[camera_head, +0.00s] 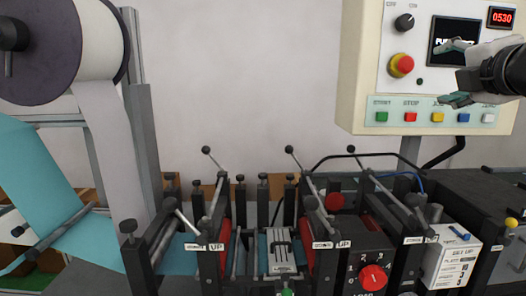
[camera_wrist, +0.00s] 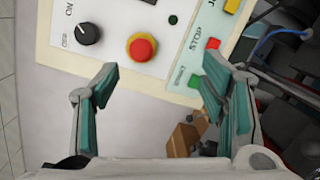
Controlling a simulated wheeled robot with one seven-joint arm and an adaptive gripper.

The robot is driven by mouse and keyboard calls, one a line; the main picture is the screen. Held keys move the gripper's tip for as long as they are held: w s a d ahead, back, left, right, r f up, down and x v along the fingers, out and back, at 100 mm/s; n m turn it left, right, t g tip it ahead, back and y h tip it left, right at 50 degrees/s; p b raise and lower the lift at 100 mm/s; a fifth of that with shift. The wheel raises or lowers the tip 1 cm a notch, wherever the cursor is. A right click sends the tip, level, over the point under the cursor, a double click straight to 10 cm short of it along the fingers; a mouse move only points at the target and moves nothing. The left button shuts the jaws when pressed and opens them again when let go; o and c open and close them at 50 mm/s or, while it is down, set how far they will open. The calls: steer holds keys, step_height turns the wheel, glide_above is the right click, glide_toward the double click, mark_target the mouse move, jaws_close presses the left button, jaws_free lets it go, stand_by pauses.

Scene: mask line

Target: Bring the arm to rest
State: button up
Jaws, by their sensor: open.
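My gripper (camera_head: 457,73) is at the upper right in the head view, in front of the control panel. In the wrist view its two teal-padded fingers (camera_wrist: 158,95) stand wide apart with nothing between them. The control panel (camera_head: 360,75) is cream, with a black knob (camera_head: 404,22), a red emergency button on a yellow ring (camera_head: 401,65), a dark screen and a red 0530 display (camera_head: 501,17). The panel also shows beyond the fingers in the wrist view (camera_wrist: 180,62). In the head view my gripper covers part of the panel's right side.
Below the panel stands the mask machine with black roller frames, levers and a red dial (camera_head: 373,277). A large white roll (camera_head: 98,40) hangs at the left, beside a teal sheet (camera_head: 35,180). The grey wall (camera_head: 240,80) between roll and panel is clear.

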steer(key=s+a+f+m+g+y, duration=0.1)
steer(key=s+a+f+m+g, duration=0.3)
steer(key=f, duration=0.5)
steer(key=s+a+f+m+g+y, duration=0.1)
steer(key=s+a+f+m+g, duration=0.3)
steer(key=s+a+f+m, duration=0.3)
steer(key=s+a+f+m+g, duration=0.3)
steer(key=s+a+f+m, duration=0.2)
steer(key=s+f+m, duration=0.4)
steer(key=shift+s+a+f+g+y, duration=0.4)
steer(key=shift+s+f, duration=0.4)
steer(key=shift+s, duration=0.35)
steer(key=shift+d, duration=0.1)
